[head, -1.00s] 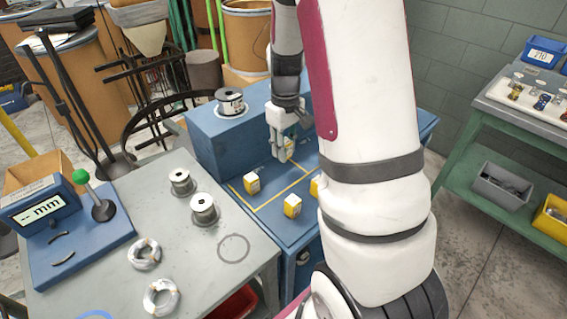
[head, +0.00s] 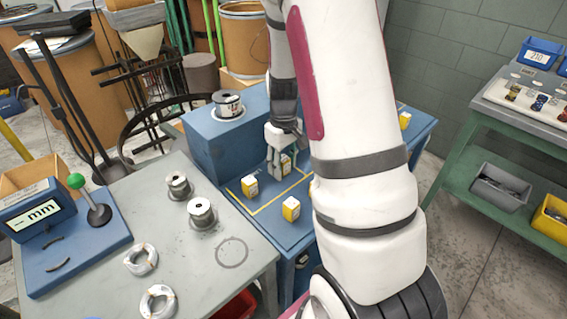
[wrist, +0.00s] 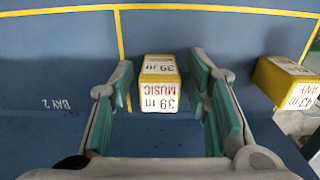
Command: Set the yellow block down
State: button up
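The yellow block (wrist: 159,84), with a white label reading "39 m MUSIC", is between the two fingers of my gripper (wrist: 166,92) in the wrist view. The green-padded fingers are open, with a narrow gap on each side of the block. It appears to stand on the blue bench top (wrist: 60,65), by a yellow line. In the head view the block (head: 286,165) shows partly behind the fingers of my gripper (head: 282,168), low over the marked area.
Another yellow block (wrist: 288,84) is to the right in the wrist view. In the head view, similar blocks stand at the left (head: 250,186), nearer (head: 291,209) and far right (head: 404,120). A wire spool (head: 228,105) sits on the raised blue housing.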

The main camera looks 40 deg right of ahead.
aim_at(283, 158)
jog(key=shift+r, duration=0.1)
notch_tip(283, 158, up, 12)
jog(key=p, duration=0.1)
jog(key=s+a+r+t, duration=0.1)
jog(key=s+a+r, duration=0.7)
jog(key=a+r, duration=0.3)
jog(key=s+a+t, duration=0.1)
jog(key=s+a, duration=0.3)
jog(key=s, duration=0.3)
jog(key=s+a+r, duration=0.1)
jog(key=s+a, duration=0.3)
jog(key=s, duration=0.3)
jog(key=shift+s+a+t, duration=0.25)
jog(key=shift+a+t, duration=0.15)
notch_tip(283, 158, up, 7)
jog(key=t+p, duration=0.1)
jog(key=p, duration=0.5)
